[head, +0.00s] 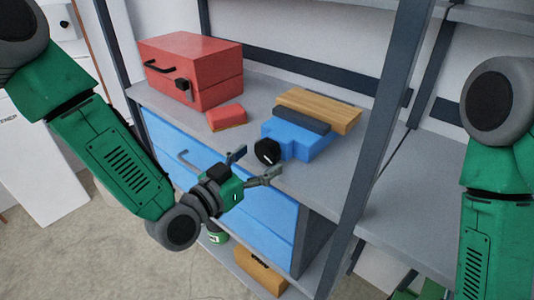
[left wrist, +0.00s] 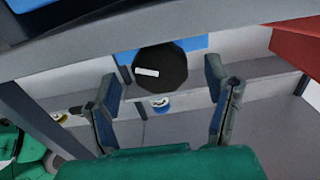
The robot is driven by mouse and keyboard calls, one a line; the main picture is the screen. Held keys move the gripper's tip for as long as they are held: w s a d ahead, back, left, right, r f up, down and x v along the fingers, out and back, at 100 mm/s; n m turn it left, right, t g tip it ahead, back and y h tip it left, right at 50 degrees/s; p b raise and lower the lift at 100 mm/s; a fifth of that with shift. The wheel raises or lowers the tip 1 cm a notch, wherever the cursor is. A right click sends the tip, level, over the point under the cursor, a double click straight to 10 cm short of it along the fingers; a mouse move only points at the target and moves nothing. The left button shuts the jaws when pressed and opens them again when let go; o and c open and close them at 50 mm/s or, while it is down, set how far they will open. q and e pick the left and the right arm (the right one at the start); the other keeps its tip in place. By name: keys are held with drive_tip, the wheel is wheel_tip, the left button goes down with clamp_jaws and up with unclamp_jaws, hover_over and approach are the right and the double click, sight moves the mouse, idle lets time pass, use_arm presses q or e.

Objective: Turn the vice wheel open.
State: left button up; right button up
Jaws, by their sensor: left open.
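The vice (head: 292,136) is blue and sits on the grey shelf, with a dark top part and a wooden board (head: 322,108) at its back. Its black wheel (head: 267,151) faces the shelf's front edge. The wheel also shows in the left wrist view (left wrist: 160,72), round and dark with a white mark, with blue behind it. My left gripper (head: 257,166) is open and empty, just in front of the wheel. In the left wrist view its fingers stand apart to either side of the wheel; I cannot tell whether they touch it. My right gripper is out of view.
A red toolbox (head: 190,72) and a small red block (head: 227,117) stand left of the vice. Blue drawers (head: 258,222) lie below the shelf. A dark upright post (head: 378,130) rises right of the vice. Bare shelf (head: 420,195) lies beyond it.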

sight(264, 157)
use_arm(q)
drive_tip(key=shift+x, duration=1.6)
drive_tip(key=c, duration=1.2)
drive_tip(key=shift+o, duration=0.2)
drive_tip(key=shift+n, duration=2.2)
drive_tip(key=o, duration=1.2)
drive_tip(key=shift+c, duration=0.2)
drive_tip(key=shift+s, duration=0.1)
drive_tip(key=v, duration=1.2)
